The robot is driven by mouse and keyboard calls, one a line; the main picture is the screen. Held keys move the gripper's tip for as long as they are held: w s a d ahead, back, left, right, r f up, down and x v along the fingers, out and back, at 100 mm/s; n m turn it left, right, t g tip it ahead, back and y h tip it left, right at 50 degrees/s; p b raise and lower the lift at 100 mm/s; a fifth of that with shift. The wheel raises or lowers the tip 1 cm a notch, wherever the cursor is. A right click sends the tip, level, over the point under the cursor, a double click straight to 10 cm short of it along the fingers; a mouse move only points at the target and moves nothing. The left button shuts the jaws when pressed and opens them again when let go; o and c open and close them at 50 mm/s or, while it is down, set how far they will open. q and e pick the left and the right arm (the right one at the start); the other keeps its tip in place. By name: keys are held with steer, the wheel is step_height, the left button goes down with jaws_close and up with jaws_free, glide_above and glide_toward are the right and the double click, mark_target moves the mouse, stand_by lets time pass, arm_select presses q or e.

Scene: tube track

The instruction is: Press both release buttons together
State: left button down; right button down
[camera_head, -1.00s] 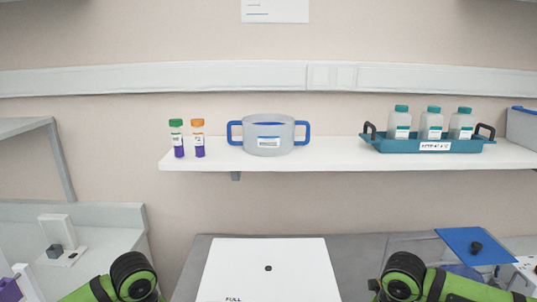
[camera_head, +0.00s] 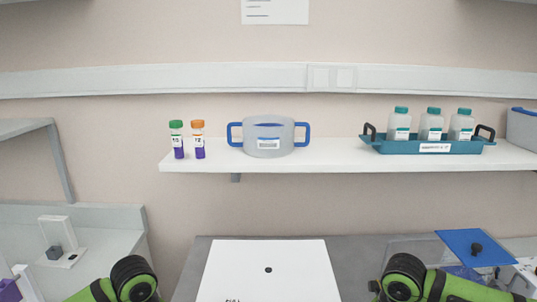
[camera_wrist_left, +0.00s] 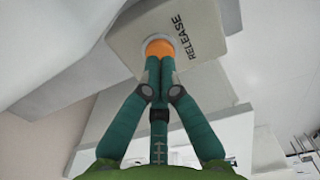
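A round orange button (camera_wrist_left: 159,47) sits in a light ring on a pale box face (camera_wrist_left: 165,18) marked RELEASE, in the left wrist view. My left gripper (camera_wrist_left: 160,62) has its teal fingers together, with the tips at the button's lower edge. They look to be touching it, but I cannot tell how firmly or whether the button is pushed in. In the head view, a white box (camera_head: 268,255) with a small dark dot on top stands between my two green arms. Both grippers are out of sight there, and no second release button shows.
A wall shelf (camera_head: 340,157) holds two capped tubes (camera_head: 187,140), a blue-handled pot (camera_head: 268,136) and a teal tray (camera_head: 425,147) with three bottles. A blue panel (camera_head: 474,246) lies at right, and a white stand (camera_head: 59,239) is at left.

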arm_select(q)
steer(key=shift+f, duration=0.65)
steer(key=shift+r, duration=0.1)
stand_by(0.8)
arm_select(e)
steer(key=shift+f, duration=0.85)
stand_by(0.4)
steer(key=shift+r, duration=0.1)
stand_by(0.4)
